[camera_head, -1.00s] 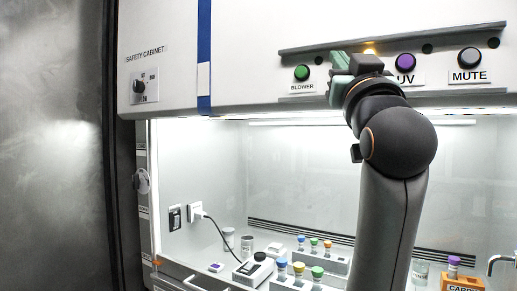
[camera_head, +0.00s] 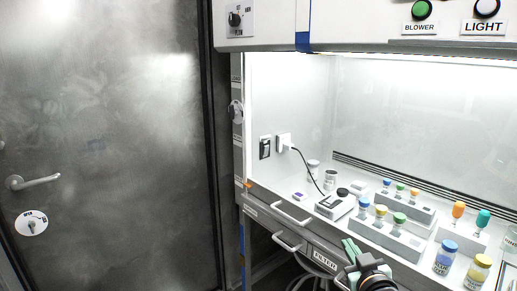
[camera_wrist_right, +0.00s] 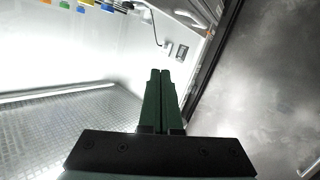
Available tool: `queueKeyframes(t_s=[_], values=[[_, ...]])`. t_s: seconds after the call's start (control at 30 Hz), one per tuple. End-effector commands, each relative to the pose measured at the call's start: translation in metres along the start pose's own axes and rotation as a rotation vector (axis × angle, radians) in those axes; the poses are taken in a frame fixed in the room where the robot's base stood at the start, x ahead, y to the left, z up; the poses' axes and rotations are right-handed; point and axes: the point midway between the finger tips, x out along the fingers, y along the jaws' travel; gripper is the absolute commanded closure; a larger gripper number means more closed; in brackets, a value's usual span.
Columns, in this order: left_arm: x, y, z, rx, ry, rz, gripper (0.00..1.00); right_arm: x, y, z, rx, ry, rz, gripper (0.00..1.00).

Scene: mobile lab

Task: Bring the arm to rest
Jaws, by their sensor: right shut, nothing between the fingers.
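My right gripper (camera_head: 352,252) is at the lower middle of the head view, in front of the cabinet's front edge. Its green fingers also show in the right wrist view (camera_wrist_right: 161,75), pressed together with nothing between them. Most of my right arm is below the head picture. My left gripper is in neither view.
The safety cabinet's worktop holds a black-and-white device (camera_head: 335,206), racks of capped vials (camera_head: 405,211), and a blue-capped jar (camera_head: 445,258) and yellow-capped jar (camera_head: 477,272). Drawer handles (camera_head: 291,214) stick out at the front. A metal door (camera_head: 100,120) stands at the left.

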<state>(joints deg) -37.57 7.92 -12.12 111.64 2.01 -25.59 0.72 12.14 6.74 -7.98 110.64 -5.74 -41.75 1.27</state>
Motion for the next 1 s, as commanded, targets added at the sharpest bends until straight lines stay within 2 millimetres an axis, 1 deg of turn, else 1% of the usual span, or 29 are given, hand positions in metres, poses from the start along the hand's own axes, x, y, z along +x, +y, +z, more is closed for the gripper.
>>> queueKeyframes(t_s=[0.03, 0.07, 0.1, 0.17, 0.2, 0.27, 0.3, 0.37, 0.4, 0.5, 0.6, 0.7, 0.8, 1.0], values=[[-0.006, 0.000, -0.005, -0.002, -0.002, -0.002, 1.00, -0.012, -0.012, 0.034, 0.006, -0.060, -0.029, 1.00], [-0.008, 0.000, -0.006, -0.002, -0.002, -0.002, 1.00, -0.019, -0.019, 0.053, 0.012, -0.089, -0.045, 1.00], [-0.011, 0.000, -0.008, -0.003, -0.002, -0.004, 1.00, -0.029, -0.028, 0.076, 0.020, -0.125, -0.066, 1.00], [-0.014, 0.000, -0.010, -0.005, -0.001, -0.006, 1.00, -0.048, -0.040, 0.111, 0.032, -0.181, -0.094, 1.00], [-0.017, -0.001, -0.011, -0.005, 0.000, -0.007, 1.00, -0.062, -0.048, 0.133, 0.043, -0.218, -0.113, 1.00], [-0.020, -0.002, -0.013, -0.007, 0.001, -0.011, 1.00, -0.087, -0.060, 0.165, 0.060, -0.275, -0.140, 1.00], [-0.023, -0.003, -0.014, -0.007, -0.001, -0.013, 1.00, -0.105, -0.068, 0.185, 0.071, -0.312, -0.157, 1.00], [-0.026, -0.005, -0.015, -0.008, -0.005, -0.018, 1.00, -0.133, -0.079, 0.212, 0.090, -0.366, -0.180, 1.00], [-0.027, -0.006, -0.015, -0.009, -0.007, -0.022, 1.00, -0.152, -0.085, 0.227, 0.102, -0.401, -0.195, 1.00], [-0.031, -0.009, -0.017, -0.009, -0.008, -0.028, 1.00, -0.196, -0.098, 0.258, 0.130, -0.472, -0.222, 1.00], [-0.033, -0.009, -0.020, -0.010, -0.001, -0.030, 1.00, -0.229, -0.107, 0.277, 0.153, -0.524, -0.239, 1.00], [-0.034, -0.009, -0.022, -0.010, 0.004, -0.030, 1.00, -0.248, -0.112, 0.287, 0.165, -0.552, -0.248, 1.00], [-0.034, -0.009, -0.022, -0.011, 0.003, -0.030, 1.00, -0.255, -0.113, 0.291, 0.170, -0.563, -0.251, 1.00], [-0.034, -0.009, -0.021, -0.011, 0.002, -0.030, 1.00, -0.255, -0.113, 0.292, 0.170, -0.563, -0.251, 1.00]])
